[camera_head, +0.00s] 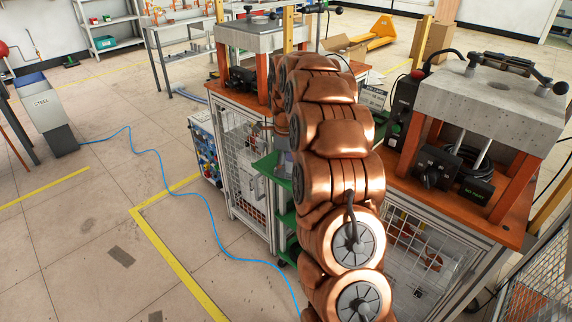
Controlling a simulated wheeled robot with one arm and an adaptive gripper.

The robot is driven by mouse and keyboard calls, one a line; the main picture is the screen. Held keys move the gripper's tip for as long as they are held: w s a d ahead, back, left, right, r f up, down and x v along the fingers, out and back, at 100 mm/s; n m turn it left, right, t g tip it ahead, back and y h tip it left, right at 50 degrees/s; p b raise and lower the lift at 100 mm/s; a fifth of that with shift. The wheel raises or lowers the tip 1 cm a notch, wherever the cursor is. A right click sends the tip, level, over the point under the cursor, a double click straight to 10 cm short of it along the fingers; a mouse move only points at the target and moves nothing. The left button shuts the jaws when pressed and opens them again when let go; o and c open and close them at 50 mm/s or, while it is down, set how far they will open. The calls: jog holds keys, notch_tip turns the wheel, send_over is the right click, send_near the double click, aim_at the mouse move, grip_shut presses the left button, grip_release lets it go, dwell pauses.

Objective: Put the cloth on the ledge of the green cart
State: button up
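The green cart (287,221) stands in the gap between two workbenches, and my copper-coloured arm covers much of it. A small greyish item (285,165) sits at its upper level beside my arm; I cannot tell what it is. I cannot make out a cloth anywhere in view. My arm reaches from the bottom centre away toward the left-hand bench, and its far end is hidden behind its own links. My gripper's fingers do not show.
The left bench (248,213) and right bench (455,262) have mesh sides and carry heavy press-like machines. A blue hose (178,201) crosses the floor on the left. A grey STEEL bin (47,115) stands far left. Floor between bin and benches is mostly clear.

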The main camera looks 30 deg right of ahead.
jog(key=o, duration=0.4)
jog(key=shift+o, duration=0.2)
jog(key=shift+r, duration=0.1)
notch_tip(320, 180, up, 12)
dwell(0.4)
jog(key=shift+a, duration=0.1)
